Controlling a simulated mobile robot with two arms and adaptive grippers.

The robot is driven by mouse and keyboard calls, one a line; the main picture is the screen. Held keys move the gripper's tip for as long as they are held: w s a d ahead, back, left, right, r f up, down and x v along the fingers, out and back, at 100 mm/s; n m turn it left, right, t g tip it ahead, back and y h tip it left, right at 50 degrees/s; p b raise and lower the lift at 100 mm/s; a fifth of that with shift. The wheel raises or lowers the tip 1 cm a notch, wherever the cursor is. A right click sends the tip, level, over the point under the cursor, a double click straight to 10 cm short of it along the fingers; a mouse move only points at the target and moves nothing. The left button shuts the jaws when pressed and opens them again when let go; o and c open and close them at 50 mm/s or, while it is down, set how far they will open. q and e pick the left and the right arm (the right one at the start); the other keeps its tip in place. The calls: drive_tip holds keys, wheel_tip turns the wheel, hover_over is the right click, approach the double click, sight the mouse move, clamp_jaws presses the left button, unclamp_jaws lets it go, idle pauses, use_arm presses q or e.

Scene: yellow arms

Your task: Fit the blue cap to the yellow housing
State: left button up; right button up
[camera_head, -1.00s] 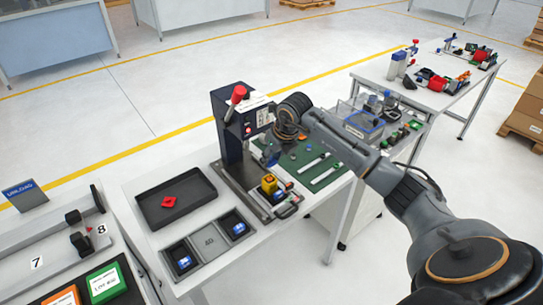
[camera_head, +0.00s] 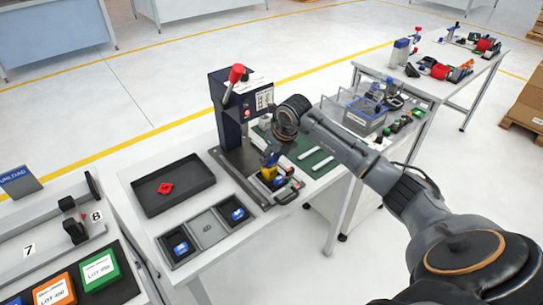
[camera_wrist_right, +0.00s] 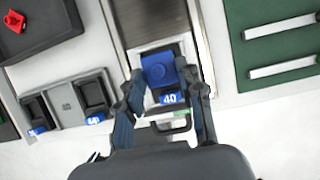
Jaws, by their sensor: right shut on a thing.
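The yellow housing (camera_head: 268,174) sits on the fixture in front of the press in the head view, partly covered by my right gripper (camera_head: 271,158). The right gripper comes down over it from above. In the right wrist view, the blue cap (camera_wrist_right: 159,69) is between the two fingers of my right gripper (camera_wrist_right: 164,75), which is shut on it. The cap hides the housing there, so I cannot tell whether they touch. A blue label reading 40 (camera_wrist_right: 170,98) shows just in front of the cap. My left gripper is not in view.
The press (camera_head: 232,105) with a red knob stands directly behind the fixture. A two-pocket grey tray (camera_head: 207,229) and a dark tray (camera_head: 150,195) with a red part lie to the left. A green mat (camera_head: 317,161) lies to the right.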

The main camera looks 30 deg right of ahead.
drive_tip(key=shift+f, duration=0.2)
idle(0.5)
drive_tip(key=o, duration=0.9)
drive_tip(key=shift+c, duration=0.2)
drive_tip(key=v, duration=1.2)
